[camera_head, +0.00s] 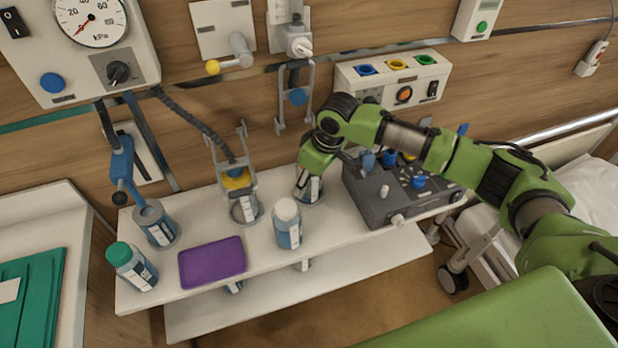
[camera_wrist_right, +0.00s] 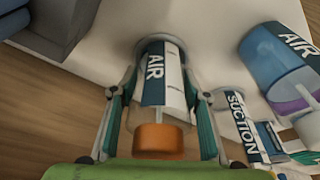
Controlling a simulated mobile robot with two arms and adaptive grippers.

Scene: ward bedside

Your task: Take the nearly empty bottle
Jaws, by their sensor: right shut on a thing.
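My right gripper (camera_head: 308,180) is shut on a clear bottle (camera_wrist_right: 152,75) at the back of the white shelf (camera_head: 345,240). The right wrist view shows this bottle upright between the two fingers, with a blue-and-white AIR label and an orange cap (camera_wrist_right: 160,141). Little liquid shows in it; its exact level is hard to read. Its lower end (camera_head: 312,195) appears to be at the shelf, but I cannot tell whether it touches. My left gripper is not in view.
A purple tray (camera_head: 212,262) lies in front. A grey device (camera_head: 400,190) stands close right of my right gripper.

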